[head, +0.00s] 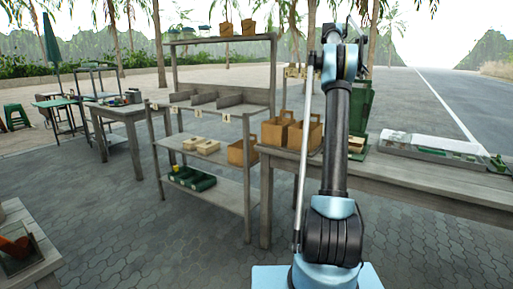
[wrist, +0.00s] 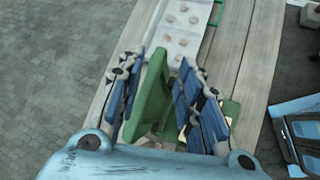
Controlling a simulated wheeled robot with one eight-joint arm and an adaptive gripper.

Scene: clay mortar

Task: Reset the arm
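My arm rises through the middle of the head view, and its end is not clearly visible there. In the wrist view my gripper (wrist: 163,85) points down over a wooden table (wrist: 245,60). Its two blue-padded fingers stand apart. A green upright panel (wrist: 150,98) shows between them, close to the left finger, with a clear gap to the right finger. I cannot tell whether it touches the left finger. A green bin-like object (head: 361,101) stands behind my arm in the head view; its lower part is partly hidden.
A light tray with round brown pieces (wrist: 181,28) lies beyond the fingers. The table (head: 432,182) also carries brown boxes (head: 304,136) and a long clear-topped tray (head: 433,146). A wooden shelf rack (head: 228,189) stands left. Paved floor (head: 150,245) is open in front.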

